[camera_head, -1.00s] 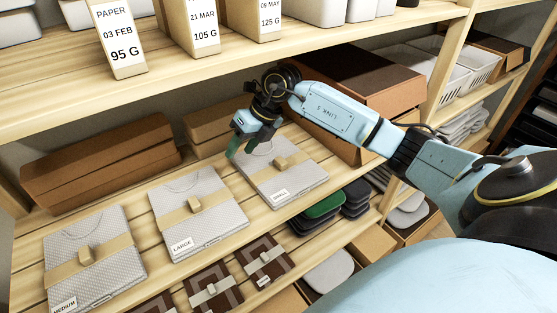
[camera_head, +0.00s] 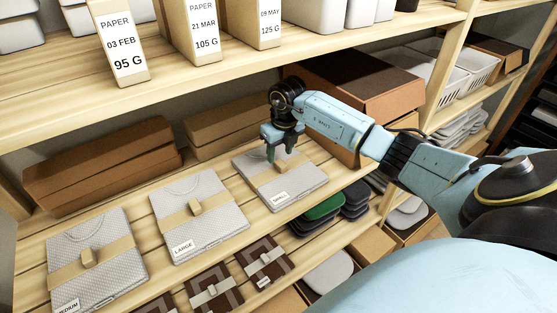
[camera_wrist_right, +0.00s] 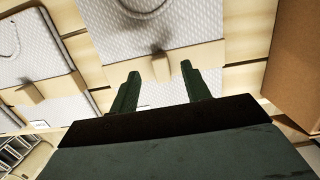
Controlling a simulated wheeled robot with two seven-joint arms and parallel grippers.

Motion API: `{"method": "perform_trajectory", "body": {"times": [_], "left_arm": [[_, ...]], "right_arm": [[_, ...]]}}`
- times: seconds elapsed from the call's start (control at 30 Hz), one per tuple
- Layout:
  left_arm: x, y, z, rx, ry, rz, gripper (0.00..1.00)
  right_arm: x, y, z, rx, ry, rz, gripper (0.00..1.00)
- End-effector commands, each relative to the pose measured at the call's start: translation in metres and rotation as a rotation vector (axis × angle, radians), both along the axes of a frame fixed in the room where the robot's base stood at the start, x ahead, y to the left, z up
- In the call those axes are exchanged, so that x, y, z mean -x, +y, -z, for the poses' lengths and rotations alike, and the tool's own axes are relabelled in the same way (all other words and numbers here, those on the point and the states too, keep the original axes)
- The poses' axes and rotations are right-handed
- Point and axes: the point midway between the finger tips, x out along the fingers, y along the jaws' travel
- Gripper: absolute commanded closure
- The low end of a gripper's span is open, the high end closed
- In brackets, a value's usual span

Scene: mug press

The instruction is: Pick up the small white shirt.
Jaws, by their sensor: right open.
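The small white shirt (camera_head: 300,184) lies folded on the middle shelf, with a tan band, a raised tan tab and a "SMALL" label. It also shows in the right wrist view (camera_wrist_right: 180,28). My right gripper (camera_head: 280,159) is open and points down over this shirt. In the right wrist view its two dark green fingers (camera_wrist_right: 160,69) stand on either side of the tan tab (camera_wrist_right: 161,70), with gaps visible. Whether the fingertips touch the shirt cannot be told. My left gripper is not in view.
The large shirt (camera_head: 222,230) and the medium shirt (camera_head: 115,270) lie to the left on the same shelf. Brown boxes (camera_head: 100,165) stand behind them. A big brown box (camera_head: 395,95) stands right of my gripper. The upper shelf (camera_head: 180,90) runs overhead.

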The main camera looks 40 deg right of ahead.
Motion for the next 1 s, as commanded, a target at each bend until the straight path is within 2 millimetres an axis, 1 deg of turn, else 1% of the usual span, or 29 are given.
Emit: {"method": "perform_trajectory", "body": {"times": [0.03, 0.1, 0.2, 0.3, 0.47, 0.57, 0.83, 0.87, 1.0], "left_arm": [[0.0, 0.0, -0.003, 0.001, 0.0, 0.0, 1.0], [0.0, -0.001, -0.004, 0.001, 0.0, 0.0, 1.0], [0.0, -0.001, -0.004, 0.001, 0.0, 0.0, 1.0], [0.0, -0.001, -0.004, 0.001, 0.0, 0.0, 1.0], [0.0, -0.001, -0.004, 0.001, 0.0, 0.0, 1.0], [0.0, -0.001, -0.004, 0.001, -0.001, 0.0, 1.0], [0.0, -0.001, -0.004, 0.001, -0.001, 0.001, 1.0], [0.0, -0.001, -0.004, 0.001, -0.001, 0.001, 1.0], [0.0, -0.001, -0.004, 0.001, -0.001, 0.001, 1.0]], "right_arm": [[-0.001, 0.001, 0.009, -0.004, 0.004, 0.0, 0.53], [-0.003, 0.001, 0.019, -0.003, 0.002, 0.001, 0.53], [-0.005, 0.0, 0.029, -0.002, 0.001, 0.001, 0.53], [-0.006, 0.0, 0.033, -0.001, -0.001, 0.0, 0.53], [-0.006, 0.0, 0.033, -0.001, -0.001, -0.001, 0.53], [-0.006, 0.0, 0.033, -0.001, -0.001, -0.001, 0.63], [-0.006, 0.0, 0.032, -0.001, -0.001, -0.001, 0.99], [-0.006, 0.0, 0.032, -0.001, -0.001, -0.001, 1.0], [-0.006, 0.0, 0.032, -0.001, -0.002, 0.0, 1.0]]}}
